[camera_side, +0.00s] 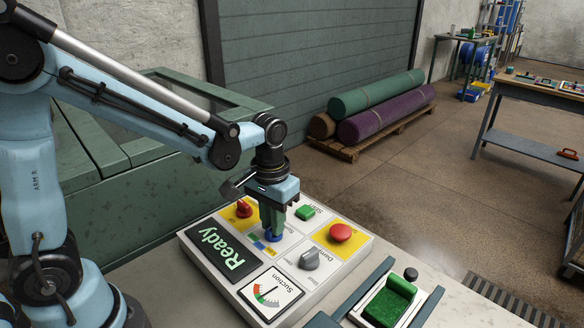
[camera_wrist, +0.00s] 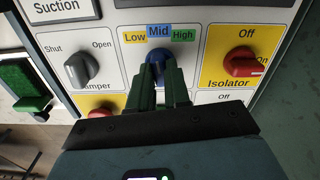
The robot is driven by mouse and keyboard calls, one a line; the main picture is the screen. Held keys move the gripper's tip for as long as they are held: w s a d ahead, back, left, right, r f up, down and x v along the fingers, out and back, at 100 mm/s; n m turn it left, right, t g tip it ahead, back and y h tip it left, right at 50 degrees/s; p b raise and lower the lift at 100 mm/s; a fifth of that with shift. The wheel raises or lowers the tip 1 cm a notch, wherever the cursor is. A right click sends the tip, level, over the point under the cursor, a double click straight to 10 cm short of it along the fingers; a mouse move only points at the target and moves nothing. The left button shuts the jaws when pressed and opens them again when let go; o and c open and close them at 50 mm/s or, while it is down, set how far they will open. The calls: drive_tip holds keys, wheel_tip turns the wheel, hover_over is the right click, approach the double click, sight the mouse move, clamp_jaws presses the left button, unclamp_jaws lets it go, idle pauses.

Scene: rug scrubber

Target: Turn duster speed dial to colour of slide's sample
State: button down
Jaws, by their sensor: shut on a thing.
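The blue speed dial (camera_wrist: 159,55) sits on the white control panel (camera_wrist: 208,21), below yellow Low, blue Mid and green High labels (camera_wrist: 159,33). My gripper (camera_wrist: 163,72) is shut on the dial from above; its green fingers hide most of it, so I cannot tell its exact setting. In the side view my gripper (camera_side: 273,226) points down at the dial (camera_side: 274,238). A green sample (camera_side: 390,303) lies on the slide at the lower right, beside the panel. It also shows at the left edge of the wrist view (camera_wrist: 24,86).
Near the dial are a red isolator knob (camera_wrist: 244,65), a grey damper knob (camera_wrist: 82,69), a red button (camera_side: 340,232) and a green Start button (camera_side: 305,212). A dark display (camera_side: 222,250) reads "Ready". A Suction gauge (camera_side: 270,294) is at the panel's near corner.

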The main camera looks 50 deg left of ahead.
drive_tip(key=m, duration=0.4)
drive_tip(key=shift+m, duration=2.9)
drive_tip(key=c, duration=1.1)
unclamp_jaws()
wheel_tip(320, 180, up, 12)
drive_tip(key=shift+r, duration=0.1)
